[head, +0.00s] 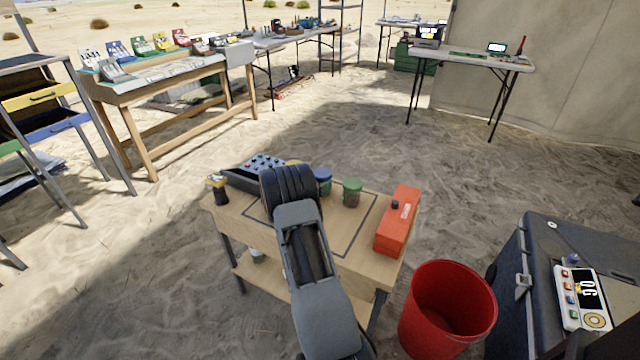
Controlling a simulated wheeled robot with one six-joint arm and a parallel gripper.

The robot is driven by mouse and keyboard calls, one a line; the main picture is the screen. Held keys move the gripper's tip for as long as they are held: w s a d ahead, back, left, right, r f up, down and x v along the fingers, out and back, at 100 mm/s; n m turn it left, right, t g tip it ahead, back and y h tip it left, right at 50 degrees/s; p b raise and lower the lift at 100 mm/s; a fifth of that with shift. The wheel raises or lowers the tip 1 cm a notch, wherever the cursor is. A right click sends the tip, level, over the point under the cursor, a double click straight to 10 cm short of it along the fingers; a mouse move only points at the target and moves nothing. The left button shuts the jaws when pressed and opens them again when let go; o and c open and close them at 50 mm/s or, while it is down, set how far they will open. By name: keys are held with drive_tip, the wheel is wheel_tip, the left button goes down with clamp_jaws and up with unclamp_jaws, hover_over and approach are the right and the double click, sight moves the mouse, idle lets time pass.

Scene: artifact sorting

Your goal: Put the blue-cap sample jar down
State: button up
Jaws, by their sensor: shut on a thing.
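The blue-cap sample jar (323,182) is on or just above the small wooden table (340,240), close to the right of my arm's dark end. Its cap and part of its body show. I cannot tell whether its base touches the tabletop. A green-cap jar (352,191) stands to its right. A yellow cap (293,163) shows partly behind my arm. My arm reaches over the table from the front, and its dark upper part hides my gripper. The fingers and their hold on any jar do not show.
A red box (398,222) sits at the table's right edge. A dark panel with buttons (258,165) and a yellow-black item (217,188) are at the left. A red bucket (448,305) and a dark case (545,240) stand to the right. Sand beyond the table is clear.

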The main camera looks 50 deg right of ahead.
drive_tip(key=shift+f, duration=0.15)
drive_tip(key=o, duration=1.1)
drive_tip(key=shift+a+r, duration=0.2)
drive_tip(key=a, duration=0.3)
drive_tip(key=a+p, duration=0.1)
drive_tip(key=a, duration=0.3)
drive_tip(key=w+a+p, duration=0.1)
drive_tip(key=a, duration=0.3)
drive_tip(key=shift+w+a, duration=0.1)
drive_tip(key=shift+a, duration=0.05)
drive_tip(key=s+a+r+m+g+y, duration=0.1)
drive_tip(key=s+a+r+m+y, duration=0.2)
drive_tip(key=s+a+r+m, duration=0.1)
drive_tip(key=shift+s+a+r+g+y, duration=0.1)
drive_tip(key=shift+s+r+g+y, duration=0.1)
drive_tip(key=shift+r+g+y, duration=0.2)
drive_tip(key=shift+s+a+r+m+t+y, duration=1.05)
drive_tip(key=shift+s+a+m+y, duration=1.25)
drive_tip(key=shift+a, duration=1.75)
drive_tip(key=shift+s+a+r+m+t+y, duration=1.1)
drive_tip(key=shift+s+a+m+y, duration=1.4)
drive_tip(key=shift+a, duration=1.55)
drive_tip(key=shift+s+a+r+m+t+y, duration=1.35)
drive_tip(key=shift+s+a+y, duration=1.2)
drive_tip(key=shift+a, duration=1.5)
